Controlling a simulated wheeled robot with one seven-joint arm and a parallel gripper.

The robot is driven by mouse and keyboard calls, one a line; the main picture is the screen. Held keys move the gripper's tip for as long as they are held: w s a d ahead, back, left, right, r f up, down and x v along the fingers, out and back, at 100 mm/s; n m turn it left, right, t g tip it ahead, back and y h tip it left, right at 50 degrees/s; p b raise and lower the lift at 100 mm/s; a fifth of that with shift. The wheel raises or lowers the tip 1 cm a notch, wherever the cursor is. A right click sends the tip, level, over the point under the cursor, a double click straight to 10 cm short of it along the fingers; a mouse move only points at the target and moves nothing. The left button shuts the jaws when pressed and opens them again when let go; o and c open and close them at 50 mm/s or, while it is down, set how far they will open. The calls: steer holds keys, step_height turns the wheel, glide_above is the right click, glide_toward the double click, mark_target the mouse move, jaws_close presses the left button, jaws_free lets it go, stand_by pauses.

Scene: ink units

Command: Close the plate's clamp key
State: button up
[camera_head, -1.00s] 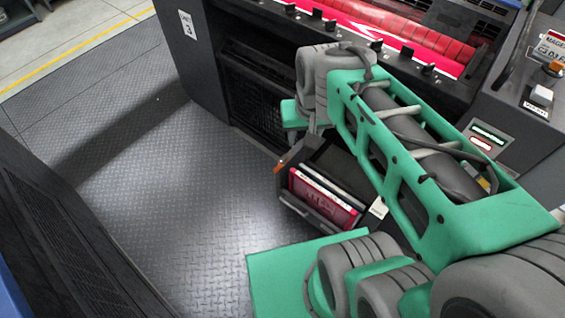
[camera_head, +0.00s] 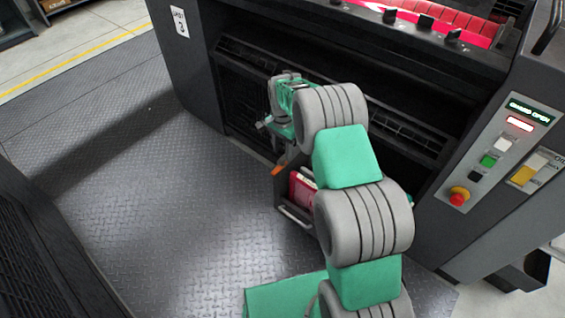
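A dark ink unit (camera_head: 320,60) fills the back, with red rollers (camera_head: 440,20) at its top. A row of small black keys (camera_head: 425,21) stands along its upper edge; I cannot tell which of them, if any, is the plate's clamp key. No plate is clearly seen on the unit. My gripper (camera_head: 266,122) is at the far end of my green and grey arm, low in front of the unit's dark grille.
A control panel (camera_head: 495,155) with a lit display and a red knob (camera_head: 459,197) is on the right. A dark holder (camera_head: 294,215) with red-faced items and an orange piece (camera_head: 278,170) sits below my wrist, partly covered by my arm. The floor (camera_head: 160,200) at left is clear.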

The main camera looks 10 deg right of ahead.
mark_target(283, 158)
step_height(283, 158, down, 6)
steer(key=shift+r+b, duration=0.15)
steer(key=shift+b, duration=0.3)
jaws_close()
